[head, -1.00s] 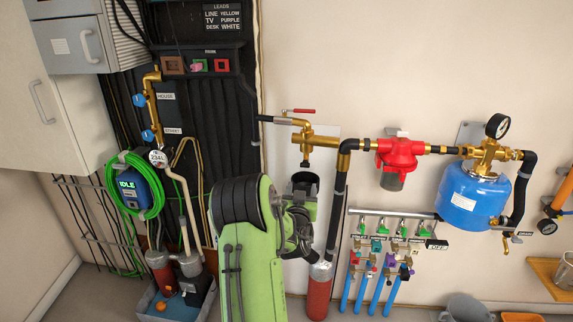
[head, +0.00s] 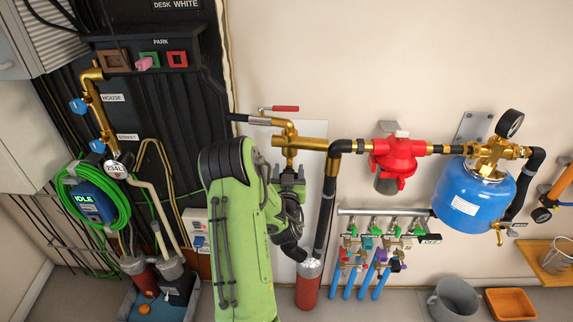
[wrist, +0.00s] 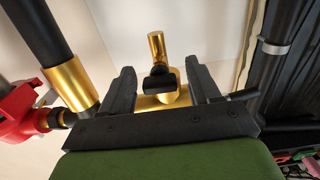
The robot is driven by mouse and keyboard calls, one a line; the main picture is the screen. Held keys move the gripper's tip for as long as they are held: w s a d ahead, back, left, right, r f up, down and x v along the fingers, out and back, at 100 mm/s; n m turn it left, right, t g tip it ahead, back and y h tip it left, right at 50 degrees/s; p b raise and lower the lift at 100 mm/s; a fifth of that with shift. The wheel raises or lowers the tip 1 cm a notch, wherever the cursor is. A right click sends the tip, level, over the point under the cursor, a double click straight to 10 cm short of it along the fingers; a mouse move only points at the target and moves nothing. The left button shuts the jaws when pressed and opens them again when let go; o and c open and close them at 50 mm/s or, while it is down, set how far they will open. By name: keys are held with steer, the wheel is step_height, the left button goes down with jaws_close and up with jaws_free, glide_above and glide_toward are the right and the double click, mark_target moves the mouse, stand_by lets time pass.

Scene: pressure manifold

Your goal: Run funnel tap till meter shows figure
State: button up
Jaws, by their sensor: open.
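A brass tap (head: 300,141) sits on the wall pipe, with a red lever (head: 285,108) on the branch above it. My gripper (wrist: 162,70) is open. In the wrist view a brass stub with a black, knob-like end (wrist: 158,80) shows between its two fingers, with a gap to each side; I cannot tell whether anything touches. A round meter (head: 117,169) reading about 234L hangs on the left pipework.
A red filter (head: 393,158) and a blue tank with a pressure gauge (head: 510,123) stand right of the tap. A row of green-handled valves (head: 390,222) is below. A blue box (head: 92,203) showing IDLE hangs at left. A grey bucket (head: 455,300) stands lower right.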

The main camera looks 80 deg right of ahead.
steer(key=shift+s+a, duration=0.1)
steer(key=shift+a, duration=0.05)
steer(key=shift+c, duration=0.3)
steer(key=c, duration=1)
steer(key=shift+n, duration=0.3)
steer(key=n+b, duration=0.1)
steer(key=n, duration=0.2)
steer(key=shift+n+b, duration=0.4)
steer(key=shift+n, duration=1.6)
steer(key=o, duration=1.1)
steer(key=shift+c, duration=0.2)
